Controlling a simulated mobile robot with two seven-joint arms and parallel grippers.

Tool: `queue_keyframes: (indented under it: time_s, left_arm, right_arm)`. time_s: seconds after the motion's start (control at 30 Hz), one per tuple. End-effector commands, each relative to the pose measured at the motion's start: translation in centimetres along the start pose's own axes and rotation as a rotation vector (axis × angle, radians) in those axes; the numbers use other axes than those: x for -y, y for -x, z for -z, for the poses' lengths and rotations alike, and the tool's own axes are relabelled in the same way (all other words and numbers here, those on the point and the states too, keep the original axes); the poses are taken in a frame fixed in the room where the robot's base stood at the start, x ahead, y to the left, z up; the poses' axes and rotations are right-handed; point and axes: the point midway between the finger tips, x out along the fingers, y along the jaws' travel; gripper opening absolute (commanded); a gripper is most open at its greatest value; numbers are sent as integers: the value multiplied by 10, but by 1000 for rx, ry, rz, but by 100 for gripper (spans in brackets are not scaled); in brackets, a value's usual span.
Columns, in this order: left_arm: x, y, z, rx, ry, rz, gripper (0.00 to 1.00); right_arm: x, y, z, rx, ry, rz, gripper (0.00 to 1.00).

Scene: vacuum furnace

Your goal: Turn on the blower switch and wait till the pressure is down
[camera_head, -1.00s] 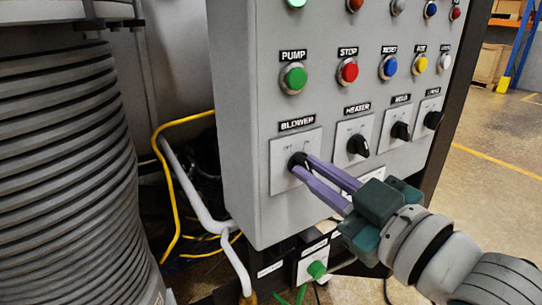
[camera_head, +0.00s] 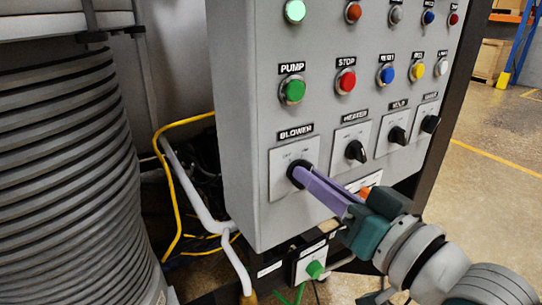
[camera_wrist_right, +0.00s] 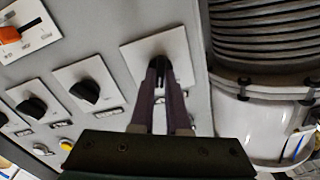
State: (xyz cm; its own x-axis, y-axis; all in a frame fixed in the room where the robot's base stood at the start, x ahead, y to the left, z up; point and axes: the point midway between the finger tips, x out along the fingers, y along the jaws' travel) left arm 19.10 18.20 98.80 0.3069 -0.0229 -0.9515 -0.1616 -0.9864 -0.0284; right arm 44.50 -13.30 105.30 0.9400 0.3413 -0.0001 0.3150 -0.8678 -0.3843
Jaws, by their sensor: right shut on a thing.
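The blower switch (camera_head: 296,170) is a black rotary knob on a pale square plate under the BLOWER label, on the grey control panel (camera_head: 240,120). My right gripper (camera_head: 302,176) has its purple fingers shut on this knob and hides most of it. In the right wrist view, the knob (camera_wrist_right: 158,62) shows between the fingertips of the gripper (camera_wrist_right: 160,75). The knob's exact setting is hidden by the fingers. No pressure readout can be seen. My left gripper is in neither view.
Other black knobs, such as the heater knob (camera_head: 356,151), sit to the right of the blower. Above them are coloured buttons, including the green pump button (camera_head: 293,90). A ribbed grey cylinder (camera_head: 65,170) and a yellow cable (camera_head: 168,190) are at the left.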

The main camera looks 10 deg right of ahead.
Motion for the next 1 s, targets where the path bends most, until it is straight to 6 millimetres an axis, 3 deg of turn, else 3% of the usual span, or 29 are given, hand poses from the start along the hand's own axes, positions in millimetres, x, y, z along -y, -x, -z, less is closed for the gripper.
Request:
queue_keyframes:
  time_s: [0.3,0.83,0.87,1.0]
  left_arm:
    - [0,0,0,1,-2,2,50]
    - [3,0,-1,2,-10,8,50]
    - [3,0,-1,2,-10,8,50]
    - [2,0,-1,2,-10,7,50]
  right_arm:
    - [-1,0,0,0,-121,0,0]
    - [-1,0,0,0,-147,-1,0]
    - [-1,0,0,0,-147,-1,15]
    - [-1,0,0,0,-146,0,30]
